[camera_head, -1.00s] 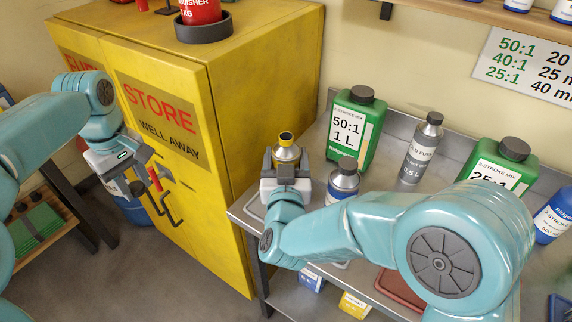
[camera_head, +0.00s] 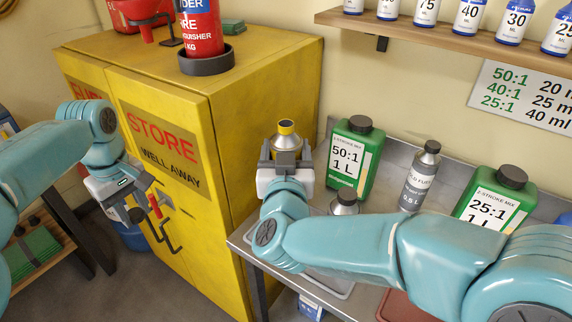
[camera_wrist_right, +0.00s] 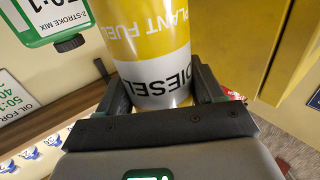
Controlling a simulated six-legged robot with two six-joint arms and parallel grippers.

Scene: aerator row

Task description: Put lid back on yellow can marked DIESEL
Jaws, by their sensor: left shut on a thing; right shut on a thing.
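In the right wrist view the can (camera_wrist_right: 155,45) is yellow and white and reads PLANT FUEL and DIESEL upside down, with the fingers on both sides. Its top looks small and dark in the middle.
The yellow cabinet (camera_head: 228,200) stands left of the metal bench (camera_head: 385,160). Close right of the can are a green bottle (camera_head: 366,170), a grey-topped bottle (camera_head: 345,201) and a grey bottle (camera_head: 420,180).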

